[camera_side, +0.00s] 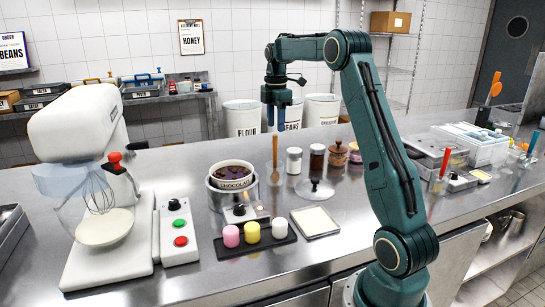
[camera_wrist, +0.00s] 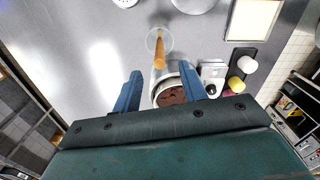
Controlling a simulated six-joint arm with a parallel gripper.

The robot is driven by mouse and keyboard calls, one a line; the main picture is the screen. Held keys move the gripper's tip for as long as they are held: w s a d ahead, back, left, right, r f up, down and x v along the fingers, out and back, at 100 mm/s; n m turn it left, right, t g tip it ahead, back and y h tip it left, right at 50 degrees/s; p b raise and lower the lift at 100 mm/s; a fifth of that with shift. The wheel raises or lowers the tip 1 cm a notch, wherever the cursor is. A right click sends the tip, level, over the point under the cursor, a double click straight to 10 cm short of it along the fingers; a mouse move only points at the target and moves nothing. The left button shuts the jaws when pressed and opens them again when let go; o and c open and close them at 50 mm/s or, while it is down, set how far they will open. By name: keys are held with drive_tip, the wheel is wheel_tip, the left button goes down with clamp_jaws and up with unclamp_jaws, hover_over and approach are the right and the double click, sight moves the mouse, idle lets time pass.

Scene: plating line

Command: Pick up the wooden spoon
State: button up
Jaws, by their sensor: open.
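The wooden spoon (camera_side: 275,152) stands upright, handle up, behind and to the right of the chocolate pot in the side view. In the wrist view the spoon (camera_wrist: 160,48) rises from a clear round holder (camera_wrist: 152,37), its near end just ahead of the fingertips. My gripper (camera_side: 276,115) has blue fingers pointing down and is raised above the counter, higher than the spoon's top. In the wrist view my gripper (camera_wrist: 160,70) is open with nothing between its fingers.
The chocolate pot (camera_side: 218,184) stands close to the spoon; jars (camera_side: 294,161) and a pot lid (camera_side: 315,188) lie to its right. A black tray (camera_side: 262,245) with pink, yellow and white pieces and a pale square tray (camera_side: 315,222) are in front. A mixer (camera_side: 80,125) stands left.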

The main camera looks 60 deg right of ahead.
sight(275, 144)
drive_tip(key=shift+f, duration=1.55)
drive_tip(key=shift+f, duration=0.1)
drive_tip(key=shift+w+a+f, duration=0.1)
drive_tip(key=shift+w+f, duration=0.05)
drive_tip(key=shift+f, duration=2.35)
drive_tip(key=shift+c, duration=0.4)
clamp_jaws()
